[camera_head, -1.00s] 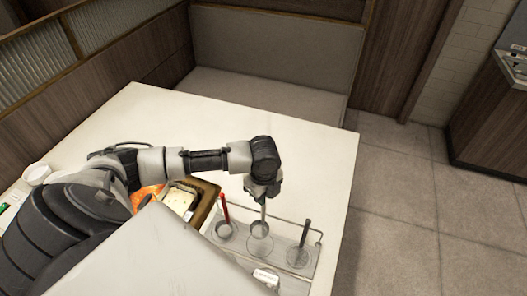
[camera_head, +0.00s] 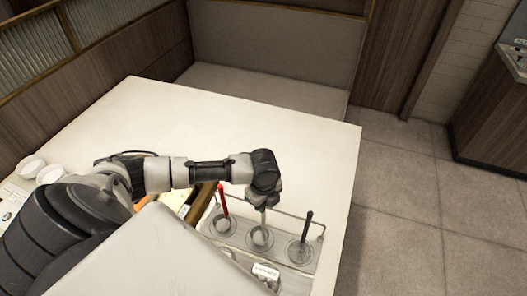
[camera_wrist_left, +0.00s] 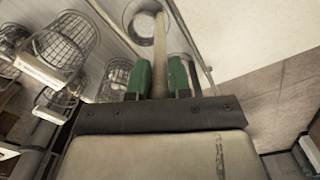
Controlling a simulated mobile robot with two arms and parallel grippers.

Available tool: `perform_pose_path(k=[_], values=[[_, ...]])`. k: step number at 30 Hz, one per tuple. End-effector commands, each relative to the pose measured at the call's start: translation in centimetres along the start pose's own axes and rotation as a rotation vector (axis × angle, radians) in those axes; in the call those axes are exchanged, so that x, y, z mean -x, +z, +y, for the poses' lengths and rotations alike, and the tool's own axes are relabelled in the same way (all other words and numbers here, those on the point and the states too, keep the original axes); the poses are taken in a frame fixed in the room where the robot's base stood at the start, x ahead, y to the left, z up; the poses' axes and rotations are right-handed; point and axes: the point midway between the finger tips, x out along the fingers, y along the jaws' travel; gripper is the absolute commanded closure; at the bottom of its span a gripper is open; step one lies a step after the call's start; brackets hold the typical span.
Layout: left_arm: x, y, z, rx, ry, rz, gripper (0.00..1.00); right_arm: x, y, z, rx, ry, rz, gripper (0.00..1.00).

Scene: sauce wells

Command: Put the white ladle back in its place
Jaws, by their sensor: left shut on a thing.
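A metal sauce rack (camera_head: 228,239) with three round wells in a row stands at the front right of the white table. A red-handled ladle (camera_head: 223,201) stands in the left well and a black-handled ladle (camera_head: 306,229) in the right well. My left gripper (camera_head: 263,203) is above the middle well (camera_head: 260,239), shut on the pale handle of the white ladle (camera_head: 263,218). In the left wrist view the pale handle (camera_wrist_left: 160,55) runs between the green fingertips (camera_wrist_left: 160,80) toward a round well (camera_wrist_left: 146,20). The ladle's bowl is hard to make out. My right gripper is not in view.
A brown-edged tray (camera_head: 203,205) stands left of the rack, partly behind my arm. Small labelled holders (camera_head: 265,272) sit at the rack's front. White cups (camera_head: 33,166) stand at the far left. The table's back (camera_head: 230,110) is clear.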

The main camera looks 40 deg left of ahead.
Motion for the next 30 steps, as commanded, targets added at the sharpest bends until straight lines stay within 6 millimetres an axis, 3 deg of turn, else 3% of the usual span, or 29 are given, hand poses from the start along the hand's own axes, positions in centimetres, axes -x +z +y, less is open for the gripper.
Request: perform_pose_path(k=[30], values=[[-0.81, -0.02, 0.02, -0.001, 0.000, 0.000, 1.00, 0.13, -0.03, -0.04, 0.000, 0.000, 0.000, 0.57]])
